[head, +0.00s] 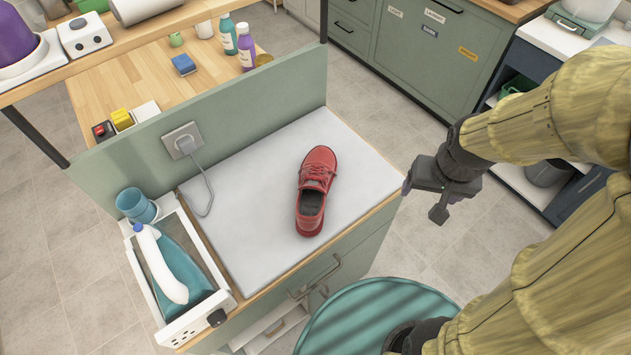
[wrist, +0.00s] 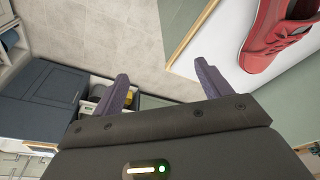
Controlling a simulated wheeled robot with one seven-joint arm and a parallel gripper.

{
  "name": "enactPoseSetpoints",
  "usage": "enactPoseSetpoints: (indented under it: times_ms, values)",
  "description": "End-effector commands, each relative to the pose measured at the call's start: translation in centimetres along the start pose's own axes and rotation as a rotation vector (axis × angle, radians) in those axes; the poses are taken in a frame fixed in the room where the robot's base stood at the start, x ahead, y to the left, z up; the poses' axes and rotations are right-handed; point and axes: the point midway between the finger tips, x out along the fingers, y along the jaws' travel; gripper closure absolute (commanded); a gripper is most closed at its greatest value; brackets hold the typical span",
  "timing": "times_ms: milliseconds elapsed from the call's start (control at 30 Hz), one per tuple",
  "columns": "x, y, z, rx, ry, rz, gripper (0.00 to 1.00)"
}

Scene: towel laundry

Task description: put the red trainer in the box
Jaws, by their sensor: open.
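The red trainer (head: 316,190) lies on the light grey top of a green cabinet (head: 255,215), its toe toward the back and its heel toward the front. It also shows at the top right of the wrist view (wrist: 270,35), partly cut off by the frame edge. My gripper (head: 422,203) is open and empty, to the right of the trainer and beyond the cabinet's right edge. Its two fingers (wrist: 162,88) stand apart in the wrist view with floor between them. I cannot make out with certainty which thing is the box.
A clothes iron (head: 165,265) sits in a white tray at the left, beside a blue cup (head: 136,205). A green panel with a socket (head: 181,140) edges the worktop's back. A round teal top (head: 375,320) stands in front. The worktop around the trainer is clear.

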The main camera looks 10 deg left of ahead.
Motion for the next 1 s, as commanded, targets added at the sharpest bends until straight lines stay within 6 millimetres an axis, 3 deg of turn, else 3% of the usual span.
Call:
enactPoseSetpoints:
  times_ms: [33,100,167,300,400,500,633,1000]
  values:
    - [-0.1,-1.4,-1.1,-0.016,-0.012,-0.007,0.13]
    - [-0.3,-3.6,-2.6,-0.028,-0.037,-0.016,0.00]
    - [-0.6,-6.2,-4.0,-0.039,-0.061,-0.022,0.00]
    - [-1.2,-13.5,-6.5,-0.059,-0.130,-0.026,0.00]
    - [-1.8,-18.6,-7.1,-0.066,-0.173,-0.019,0.00]
    - [-2.3,-22.1,-7.2,-0.066,-0.201,-0.008,0.00]
    - [-2.6,-24.1,-7.0,-0.061,-0.217,-0.001,0.00]
    - [-2.2,-24.2,-6.9,-0.059,-0.218,0.000,0.00]
